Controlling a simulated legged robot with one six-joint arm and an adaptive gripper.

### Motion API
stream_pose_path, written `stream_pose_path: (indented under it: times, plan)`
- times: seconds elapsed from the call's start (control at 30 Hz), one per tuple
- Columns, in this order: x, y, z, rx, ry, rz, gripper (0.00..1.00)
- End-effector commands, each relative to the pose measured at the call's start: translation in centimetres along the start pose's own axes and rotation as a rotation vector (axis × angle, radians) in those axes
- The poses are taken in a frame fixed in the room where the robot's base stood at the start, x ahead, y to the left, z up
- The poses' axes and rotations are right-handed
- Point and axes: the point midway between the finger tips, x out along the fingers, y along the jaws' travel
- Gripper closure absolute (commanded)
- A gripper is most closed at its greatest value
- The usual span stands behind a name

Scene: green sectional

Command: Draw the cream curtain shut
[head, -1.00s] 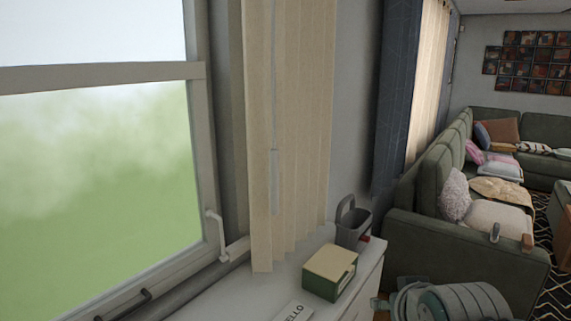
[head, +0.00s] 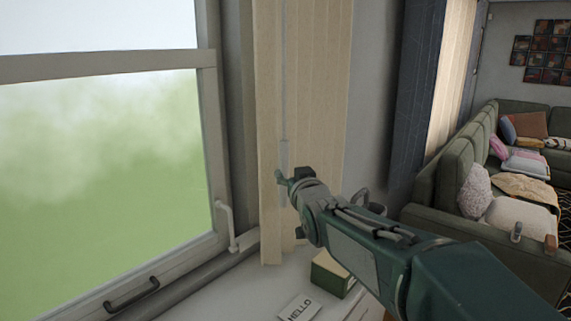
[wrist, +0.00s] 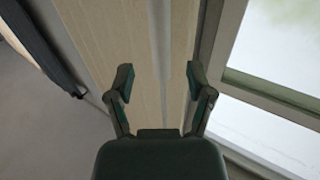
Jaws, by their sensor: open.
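The cream curtain (head: 318,100) hangs in vertical folds, bunched at the right side of the window. A pale wand (head: 284,160) hangs down its front on a thin cord. In the head view my gripper (head: 283,182) is at the wand's lower part. In the wrist view my gripper (wrist: 161,80) is open, and the wand (wrist: 160,60) runs between its two fingers against the curtain (wrist: 110,40). The fingers are not closed on it. I cannot tell whether they touch the curtain. My arm hides part of the curtain's lower right.
The window (head: 100,150) fills the left, with a white handle (head: 229,228) by its frame. A white cabinet top below holds a green-and-cream box (head: 330,275) and a HELLO card (head: 297,308). A dark curtain (head: 408,90) and green sofa (head: 450,190) stand at right.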

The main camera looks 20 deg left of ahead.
Motion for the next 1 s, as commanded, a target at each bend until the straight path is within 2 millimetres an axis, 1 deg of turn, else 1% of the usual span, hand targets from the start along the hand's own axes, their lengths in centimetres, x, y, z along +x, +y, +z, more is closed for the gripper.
stream_pose_path:
  times: [0.03,0.1,0.2,0.33,0.5,0.77,0.8,0.87,0.9,0.93,0.97,1.0]
  plan:
    - [1.0,0.0,0.1,0.0,-0.001,0.0,0.32]
    - [2.2,0.0,0.1,0.0,-0.001,0.0,0.32]
    - [3.8,0.0,0.1,0.0,-0.001,0.0,0.32]
    - [5.3,0.1,0.1,0.001,-0.001,0.0,0.32]
    - [6.4,0.1,0.0,0.002,0.0,0.001,0.32]
    - [6.6,0.1,-0.1,0.001,0.0,0.001,0.32]
    - [6.6,0.1,0.0,0.001,0.0,0.001,0.36]
    - [6.6,0.1,0.0,0.001,0.0,0.001,0.63]
    - [6.6,0.1,0.0,0.001,0.0,0.001,0.81]
    - [6.6,0.1,0.0,0.001,0.0,0.001,0.94]
    - [6.6,0.1,0.0,0.001,0.0,0.001,1.0]
    - [6.6,0.1,0.0,0.001,0.0,0.001,1.0]
